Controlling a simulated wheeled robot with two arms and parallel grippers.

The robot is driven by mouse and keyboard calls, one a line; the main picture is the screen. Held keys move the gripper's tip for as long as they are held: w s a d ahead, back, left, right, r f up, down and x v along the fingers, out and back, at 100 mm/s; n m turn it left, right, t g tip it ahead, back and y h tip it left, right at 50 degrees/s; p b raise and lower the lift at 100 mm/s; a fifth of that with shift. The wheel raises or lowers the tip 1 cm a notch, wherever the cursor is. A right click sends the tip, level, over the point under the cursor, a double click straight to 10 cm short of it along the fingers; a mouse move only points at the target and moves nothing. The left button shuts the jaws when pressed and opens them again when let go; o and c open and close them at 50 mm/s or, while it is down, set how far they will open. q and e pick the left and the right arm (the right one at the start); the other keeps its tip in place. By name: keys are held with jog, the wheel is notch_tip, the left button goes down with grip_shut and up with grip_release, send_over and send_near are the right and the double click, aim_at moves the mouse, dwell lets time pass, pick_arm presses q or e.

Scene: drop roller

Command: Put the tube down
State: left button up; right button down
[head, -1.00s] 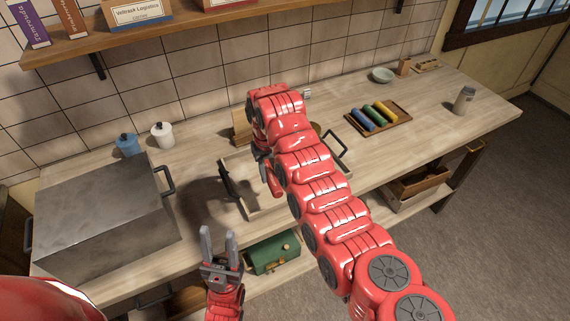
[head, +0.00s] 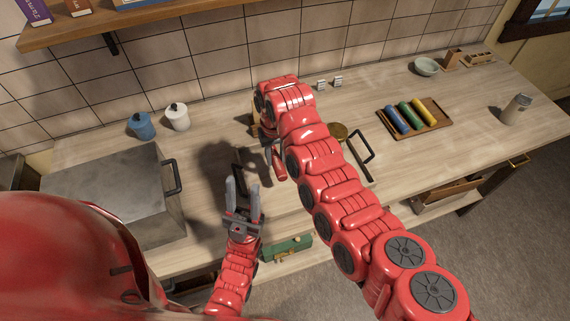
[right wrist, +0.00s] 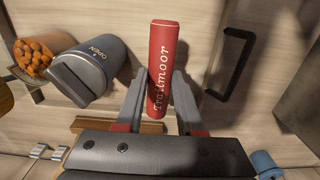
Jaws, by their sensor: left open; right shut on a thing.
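A red tube (right wrist: 160,68) lettered "Trailmoor" is between the two fingers of my right gripper (right wrist: 158,85), which is shut on it. In the head view the tube (head: 278,162) shows as a small red piece beside my right arm, above the counter; the right gripper is mostly hidden there. My left gripper (head: 242,190) is open and empty, fingers pointing up in the picture, near a black handle left of the right arm. A wooden tray (head: 434,128) further right holds blue, yellow and green tubes.
A tray with black handles (head: 362,148) lies partly hidden under my right arm. A metal box (head: 110,190) and two lidded jars (head: 142,125) stand left.

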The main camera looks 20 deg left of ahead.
aim_at(276, 169)
notch_tip(276, 169, down, 6)
jog(key=shift+f+b, duration=0.25)
jog(key=shift+b, duration=0.55)
jog(key=shift+s+f, duration=0.1)
jog(key=c, duration=0.5)
grip_release()
